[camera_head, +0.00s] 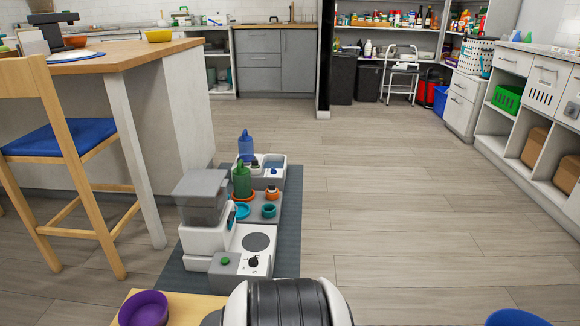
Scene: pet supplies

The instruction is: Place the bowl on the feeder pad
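A purple bowl (143,308) sits at the bottom left on a light wooden surface (196,303), partly cut off by the frame edge. A white and grey pet feeder (206,238) stands on a dark grey floor mat (289,228). At its right side is a white platform with a round dark grey pad (256,242), which looks like the feeder pad and is bare. Neither gripper shows in this view.
Behind the feeder stand a green bottle (242,181), a blue bottle (246,148) and a small teal bowl (268,210). A wooden chair (70,150) and a counter (175,100) are at left. A blue object (515,318) shows bottom right. The floor (400,220) to the right is clear.

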